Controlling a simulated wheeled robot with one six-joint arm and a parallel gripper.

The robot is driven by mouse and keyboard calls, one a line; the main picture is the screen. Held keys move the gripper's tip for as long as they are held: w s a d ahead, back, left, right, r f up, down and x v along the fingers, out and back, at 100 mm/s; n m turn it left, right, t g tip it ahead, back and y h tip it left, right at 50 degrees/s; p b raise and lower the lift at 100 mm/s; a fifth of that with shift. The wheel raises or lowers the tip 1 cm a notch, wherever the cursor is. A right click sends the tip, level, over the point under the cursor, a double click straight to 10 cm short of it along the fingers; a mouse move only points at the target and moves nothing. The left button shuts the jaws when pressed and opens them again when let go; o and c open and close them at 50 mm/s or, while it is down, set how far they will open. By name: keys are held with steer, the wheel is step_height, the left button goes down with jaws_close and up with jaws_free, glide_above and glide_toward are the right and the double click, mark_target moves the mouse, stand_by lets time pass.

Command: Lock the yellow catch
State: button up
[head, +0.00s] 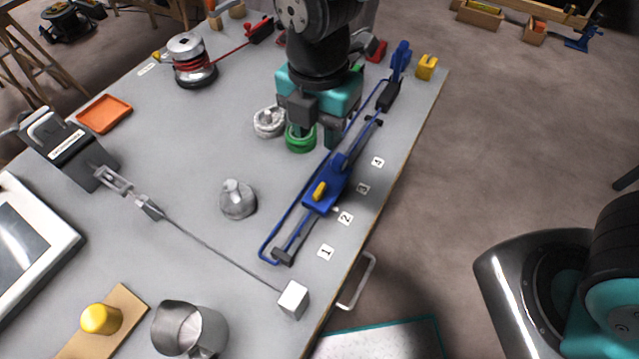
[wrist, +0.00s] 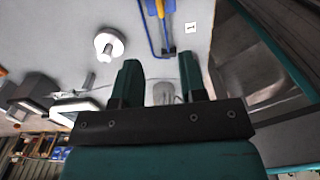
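A small yellow catch (head: 320,191) lies on a blue carriage (head: 324,199) on a long blue-railed track (head: 291,205), between the number cards 2 and 3. I cannot tell from its angle whether it is locked. In the wrist view, a yellow piece, apparently the catch (wrist: 160,8), is cut by the top edge, above the track's dark end (wrist: 168,52). My gripper (head: 317,142) hangs farther back along the track, on its left, near a green ring (head: 300,143). In the wrist view my gripper (wrist: 157,78) has its two teal fingers apart, with nothing held between them.
A grey knob (head: 237,200) stands left of the carriage. A cable runs from a winch-like box (head: 68,148) to a white block (head: 293,299) near the front edge. A metal cup (head: 187,330) and a yellow knob (head: 100,319) stand in front. The bench right of the track is narrow.

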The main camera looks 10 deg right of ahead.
mark_target(319, 189)
step_height(319, 189, down, 16)
steer(key=shift+r+p, duration=0.2)
steer(key=shift+p, duration=0.1)
steer(key=shift+c, duration=0.2)
jaws_close()
